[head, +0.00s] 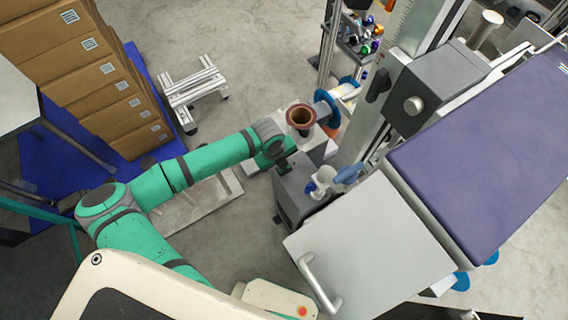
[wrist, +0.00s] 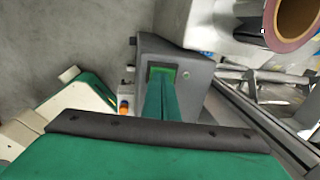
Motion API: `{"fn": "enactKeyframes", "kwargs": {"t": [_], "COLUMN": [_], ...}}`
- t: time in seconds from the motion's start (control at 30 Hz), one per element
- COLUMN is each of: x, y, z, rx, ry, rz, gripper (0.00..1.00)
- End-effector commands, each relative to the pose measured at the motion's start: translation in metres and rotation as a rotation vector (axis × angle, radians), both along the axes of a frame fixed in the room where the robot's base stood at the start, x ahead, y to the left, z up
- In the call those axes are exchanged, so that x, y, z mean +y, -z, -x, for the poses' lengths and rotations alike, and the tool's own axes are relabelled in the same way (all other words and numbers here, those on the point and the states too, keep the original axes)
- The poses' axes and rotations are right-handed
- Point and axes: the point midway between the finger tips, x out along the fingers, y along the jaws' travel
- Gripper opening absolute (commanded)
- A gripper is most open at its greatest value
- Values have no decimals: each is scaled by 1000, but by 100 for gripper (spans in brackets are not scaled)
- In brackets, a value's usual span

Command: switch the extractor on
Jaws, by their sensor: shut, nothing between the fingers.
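A dark grey box-shaped unit (head: 296,190), which looks like the extractor, stands at the centre of the head view. In the wrist view its grey face (wrist: 194,72) carries a dark-framed green switch (wrist: 158,72). My gripper (wrist: 162,84) is shut and empty, its green fingers pointing at this switch and overlapping its lower part. Whether the tips touch it, I cannot tell. In the head view my gripper (head: 284,161) is at the box's upper left edge, its fingertips hard to make out. The switch position is hidden or too small to read.
A white cabinet with a handle (head: 320,283) and a purple-topped bench (head: 480,150) are at the right. Stacked cartons (head: 85,70) stand left.

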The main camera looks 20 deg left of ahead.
Motion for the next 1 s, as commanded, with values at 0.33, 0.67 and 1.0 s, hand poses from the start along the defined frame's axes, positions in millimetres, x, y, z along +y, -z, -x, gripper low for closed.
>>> {"fn": "enactKeyframes", "kwargs": {"t": [0.33, 0.67, 1.0], "x": [1, 9, 18], "y": [-5, -59, -120], "z": [0, 6, 16], "rx": [-3, -4, -2], "ry": [0, -4, -10], "rz": [0, -1, -1], "gripper": [0, 0, 0]}}
